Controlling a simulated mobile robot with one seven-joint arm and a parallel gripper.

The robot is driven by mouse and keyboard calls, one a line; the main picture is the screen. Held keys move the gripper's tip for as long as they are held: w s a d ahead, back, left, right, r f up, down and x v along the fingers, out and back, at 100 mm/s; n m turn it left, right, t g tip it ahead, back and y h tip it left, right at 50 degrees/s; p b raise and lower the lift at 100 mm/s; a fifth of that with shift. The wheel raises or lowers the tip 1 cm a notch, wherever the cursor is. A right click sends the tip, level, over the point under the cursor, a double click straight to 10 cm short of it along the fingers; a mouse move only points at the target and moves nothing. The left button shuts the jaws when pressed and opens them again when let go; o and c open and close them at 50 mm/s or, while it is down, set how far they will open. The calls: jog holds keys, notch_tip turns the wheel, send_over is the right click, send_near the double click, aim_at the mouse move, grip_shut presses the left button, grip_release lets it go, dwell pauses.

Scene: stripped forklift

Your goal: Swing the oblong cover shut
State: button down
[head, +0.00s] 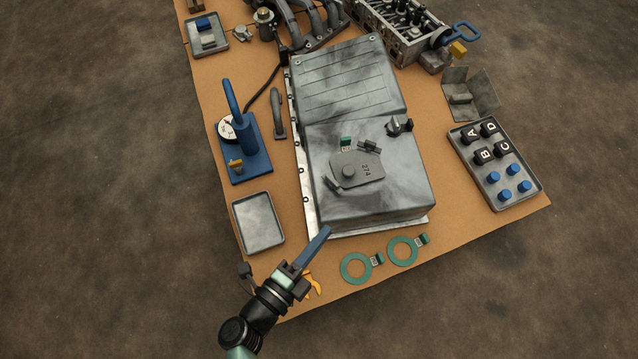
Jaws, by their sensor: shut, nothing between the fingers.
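A large grey metal housing (400,190) lies in the middle of the board. On its top is a small dark grey plate (362,178) marked 274, with a round knob and dark pieces at its edges. This plate may be the oblong cover; I cannot tell whether it is open or shut. My gripper (325,231) is at the housing's near left corner, its long blue fingers together and empty. It is apart from the plate; whether it touches the housing is unclear.
Two green rings (356,268) lie on the board's front. An empty tray (258,222) and a blue stand (240,145) are on the left. A tray of lettered knobs (516,190) and angled grey plates (485,92) are on the right. An engine head (400,20) is at the back.

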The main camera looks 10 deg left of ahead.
jog(key=b+x, duration=0.4)
jog(key=x, duration=0.6)
jog(key=shift+f, duration=0.2)
jog(key=shift+w+a+f+b, duration=0.1)
jog(key=shift+w+a+b, duration=0.2)
jog(key=shift+w+b, duration=0.15)
jog(key=shift+w+a+f+b, duration=0.1)
jog(key=shift+w+a+b, duration=0.2)
jog(key=shift+w, duration=0.3)
jog(key=shift+w+a, duration=0.2)
jog(key=shift+w, duration=0.3)
